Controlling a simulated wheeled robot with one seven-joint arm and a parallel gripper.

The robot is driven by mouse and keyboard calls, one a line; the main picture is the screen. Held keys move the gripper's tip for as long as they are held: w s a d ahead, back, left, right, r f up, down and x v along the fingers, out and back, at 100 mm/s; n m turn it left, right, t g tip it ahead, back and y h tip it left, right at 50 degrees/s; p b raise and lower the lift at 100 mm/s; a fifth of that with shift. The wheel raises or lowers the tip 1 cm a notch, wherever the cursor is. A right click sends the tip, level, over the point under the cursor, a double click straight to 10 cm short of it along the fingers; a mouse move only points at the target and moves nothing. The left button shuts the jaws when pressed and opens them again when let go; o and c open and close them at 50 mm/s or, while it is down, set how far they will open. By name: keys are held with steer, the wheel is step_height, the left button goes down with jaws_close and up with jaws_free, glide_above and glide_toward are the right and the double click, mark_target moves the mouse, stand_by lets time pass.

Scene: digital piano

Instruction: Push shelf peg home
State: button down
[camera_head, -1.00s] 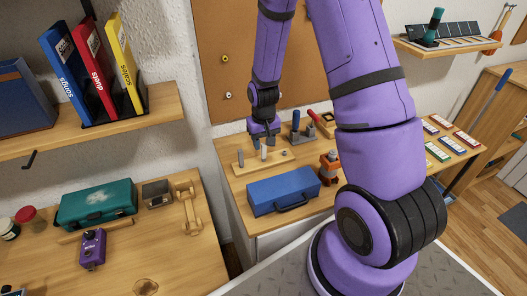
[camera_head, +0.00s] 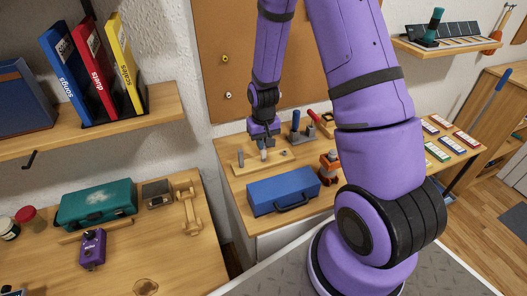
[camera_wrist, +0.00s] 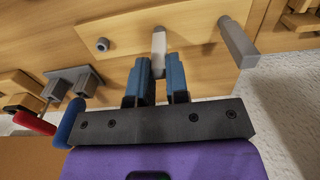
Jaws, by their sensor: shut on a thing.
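A wooden peg board (camera_head: 275,160) lies on the bench below the pegboard wall. A pale peg (camera_wrist: 159,42) stands in the middle of it. My gripper (camera_wrist: 158,68) is shut on this peg, with one blue finger on either side. In the head view my gripper (camera_head: 264,141) is just above the board, and the fingers partly hide the peg there. How deep the held peg sits cannot be told.
A blue toolbox (camera_head: 283,190) lies in front of the board. Grey holders with tools (camera_head: 301,135) stand close by on the right. An orange-and-black item (camera_head: 329,168) stands near the toolbox. A teal case (camera_head: 97,205) is on the left table.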

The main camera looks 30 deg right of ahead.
steer(key=shift+r, duration=0.95)
steer(key=shift+r, duration=2.4)
